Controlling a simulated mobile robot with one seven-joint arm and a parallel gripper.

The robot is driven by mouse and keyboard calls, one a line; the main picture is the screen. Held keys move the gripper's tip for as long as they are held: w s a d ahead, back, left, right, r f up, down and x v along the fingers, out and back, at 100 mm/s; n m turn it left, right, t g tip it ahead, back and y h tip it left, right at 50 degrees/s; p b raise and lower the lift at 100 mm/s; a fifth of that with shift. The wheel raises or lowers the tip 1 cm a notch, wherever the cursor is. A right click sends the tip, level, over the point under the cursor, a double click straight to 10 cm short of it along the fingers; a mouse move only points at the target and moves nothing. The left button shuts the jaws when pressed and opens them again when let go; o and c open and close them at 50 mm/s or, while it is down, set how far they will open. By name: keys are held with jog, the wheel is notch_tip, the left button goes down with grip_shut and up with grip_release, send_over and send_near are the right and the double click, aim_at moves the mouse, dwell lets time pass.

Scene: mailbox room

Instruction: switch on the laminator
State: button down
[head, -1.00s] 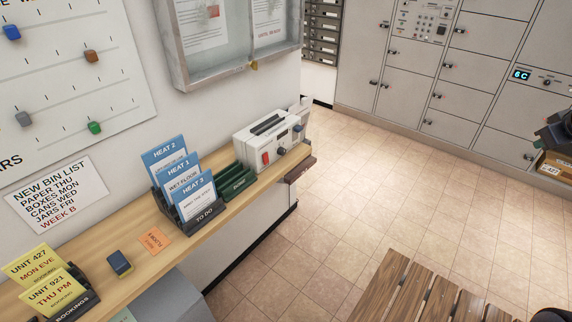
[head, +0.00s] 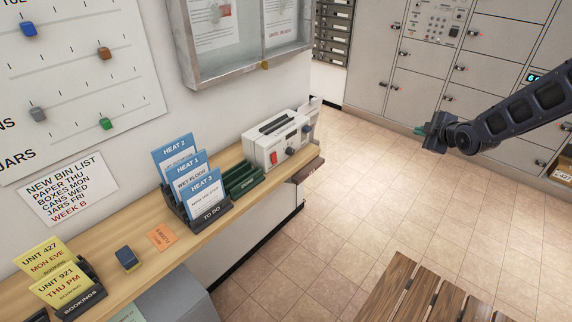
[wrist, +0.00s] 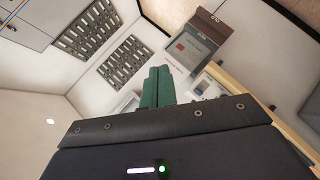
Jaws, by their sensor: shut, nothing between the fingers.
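The laminator (head: 278,140) is a white box with dark slots on top, standing at the far end of the wooden shelf in the head view. A red switch (head: 274,158) and a dark knob (head: 291,151) show on its front; the switch's position is too small to tell. My gripper (head: 428,130) is in the air over the tiled floor, well to the right of the laminator and not touching it. In the wrist view its green fingers (wrist: 157,88) are together and empty.
On the shelf (head: 190,240), a green rack (head: 243,180) and a black holder of blue cards (head: 205,215) stand left of the laminator. A wooden bench (head: 410,295) is in front. A glazed notice case (head: 245,45) hangs above. The floor between is clear.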

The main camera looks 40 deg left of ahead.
aim_at(275, 161)
jog(key=s+a+f+n+g+y, duration=0.3)
jog(key=s+a+f+n, duration=0.3)
jog(key=s+a, duration=0.4)
jog(key=s+a+f+n+g+y, duration=0.3)
jog(key=s+a+f+n, duration=0.3)
jog(key=s+a, duration=0.5)
jog(key=s+f+g, duration=0.1)
jog(key=s+f, duration=0.1)
jog(key=s, duration=0.2)
jog(key=shift+s+a+f+n+g+y, duration=0.2)
jog(key=shift+a+f+n+g+y, duration=0.1)
jog(key=shift+y, duration=0.1)
jog(key=a, duration=0.4)
jog(key=a+f, duration=0.1)
jog(key=a, duration=0.8)
jog(key=shift+a+f, duration=0.4)
jog(key=shift+a+f, duration=0.1)
jog(key=shift+a, duration=0.1)
